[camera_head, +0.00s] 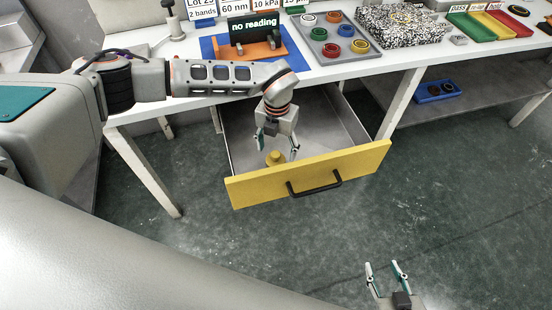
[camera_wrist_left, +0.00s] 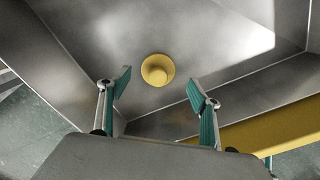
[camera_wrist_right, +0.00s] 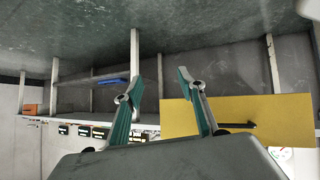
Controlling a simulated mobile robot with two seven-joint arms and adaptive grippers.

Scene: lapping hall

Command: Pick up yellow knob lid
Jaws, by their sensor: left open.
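The yellow knob lid (camera_head: 275,158) lies on the floor of the open drawer (camera_head: 237,137), near its yellow front. In the left wrist view the lid (camera_wrist_left: 157,70) is a round yellow disc with a knob, lying ahead of the fingers and between their lines. My left gripper (camera_head: 277,147) is open and empty, reaching down into the drawer close above the lid; one finger is near the lid in the head view. My right gripper (camera_head: 386,266) is open and empty, over the floor at the bottom right, away from the drawer.
The drawer's yellow front (camera_head: 310,174) has a dark handle (camera_head: 314,184). The white table (camera_head: 335,70) above holds a tray of coloured rings (camera_head: 331,49), a speckled block (camera_head: 400,24) and coloured bins (camera_head: 490,25). A blue tray (camera_head: 437,91) sits on a lower shelf.

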